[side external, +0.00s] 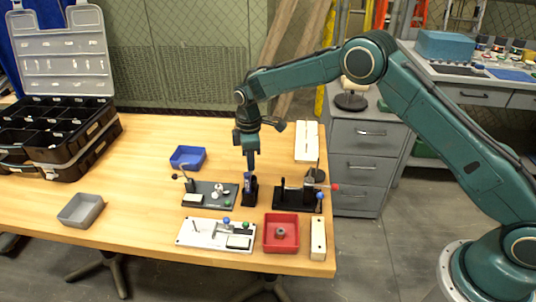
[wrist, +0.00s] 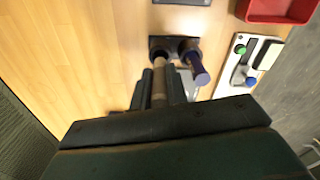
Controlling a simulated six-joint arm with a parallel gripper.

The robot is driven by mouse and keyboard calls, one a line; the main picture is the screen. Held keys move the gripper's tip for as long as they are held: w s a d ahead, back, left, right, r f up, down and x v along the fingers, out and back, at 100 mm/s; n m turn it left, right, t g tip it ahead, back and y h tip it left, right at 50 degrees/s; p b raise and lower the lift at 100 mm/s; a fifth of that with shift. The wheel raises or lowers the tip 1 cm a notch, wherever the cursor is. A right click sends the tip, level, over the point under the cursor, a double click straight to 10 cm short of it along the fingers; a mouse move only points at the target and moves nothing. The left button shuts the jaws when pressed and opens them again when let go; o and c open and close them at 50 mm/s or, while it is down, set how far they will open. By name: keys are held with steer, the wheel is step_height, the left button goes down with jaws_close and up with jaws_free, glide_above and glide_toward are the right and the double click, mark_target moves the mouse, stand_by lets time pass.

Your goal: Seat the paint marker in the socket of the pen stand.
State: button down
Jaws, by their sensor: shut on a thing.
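My gripper (side external: 250,166) points straight down over the black pen stand (side external: 250,195), near the middle of the wooden table. In the wrist view my gripper (wrist: 161,92) is shut on a greyish-tan paint marker (wrist: 159,84), which runs between the two dark fingers. The black pen stand (wrist: 172,42) lies just beyond the fingertips, with two round sockets side by side. The marker's far end lines up with the left socket; I cannot tell whether it is inside or just above. A purple-blue pen (wrist: 198,69) stands in the right socket.
Fixture plates stand close on the left (side external: 210,196) and right (side external: 298,198) of the stand. A white plate (side external: 205,236), a red bin (side external: 281,246) and a pale block (side external: 318,240) are in front. A blue bin (side external: 188,157) is behind left.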

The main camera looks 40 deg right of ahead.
steer(key=shift+f, duration=2.15)
stand_by(1.5)
steer(key=c, duration=1.3)
jaws_free()
steer(key=shift+r, duration=0.1)
step_height(320, 180, up, 14)
steer(key=shift+f, duration=0.15)
steer(key=shift+r, duration=2)
steer(key=shift+r, duration=0.1)
